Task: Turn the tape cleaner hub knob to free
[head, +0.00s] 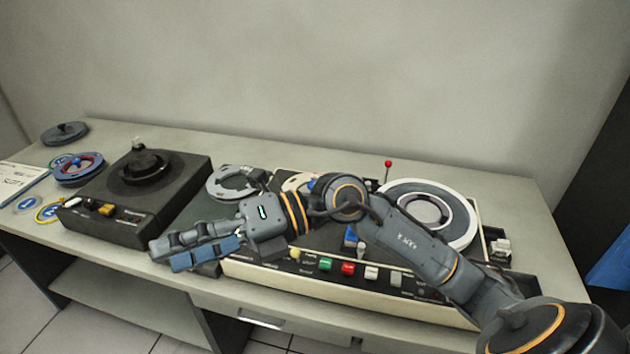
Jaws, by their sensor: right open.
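A long machine (300,270) with a cream front edge and coloured buttons stands on the desk; a large white-rimmed reel (462,215) sits on its right side. A grey reel (222,183) shows at its left end. A black box (128,220) with a round black hub (145,165) on top stands to the left. I cannot tell for certain which of these is the tape cleaner, nor make out the hub knob's setting. My right gripper (172,253) is open and empty, in front of the gap between box and machine. My right arm hides the machine's middle. My left gripper is out of view.
Loose reels (80,168) and a dark disc (64,132) lie at the desk's left end, with round labels and a card (20,180). A red-tipped lever (388,164) stands behind the machine. The desk (510,195) has bare room at the back.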

